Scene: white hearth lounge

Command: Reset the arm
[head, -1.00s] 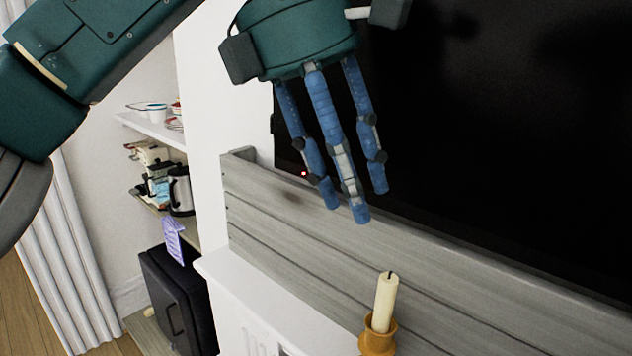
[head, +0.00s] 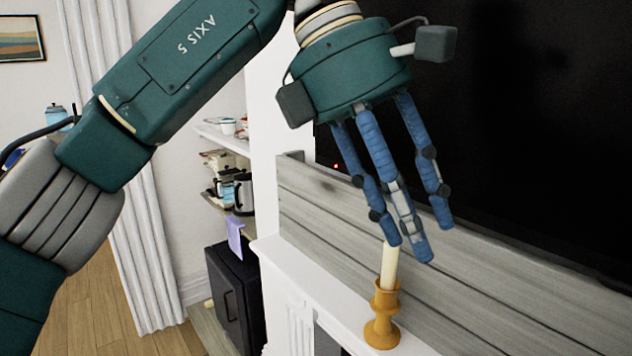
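My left gripper (head: 418,240) hangs from the upper middle of the head view, with its blue fingers pointing down. The fingers are extended and spaced apart, with nothing between them that I can see. My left arm (head: 200,60) comes in from the left, bent at a grey joint. The fingertips overlap the top of a cream candle (head: 389,268) in the picture. I cannot tell whether they touch it. The candle stands upright in an orange-brown holder (head: 382,315) on the white mantel (head: 335,313). My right gripper is not in view.
A large black screen (head: 540,130) is behind the gripper, above a grey plank panel (head: 480,290). Shelves with cups (head: 228,126) and a kettle (head: 243,193) stand left of the mantel, above a black cabinet (head: 235,300). Wooden floor (head: 85,310) shows at lower left.

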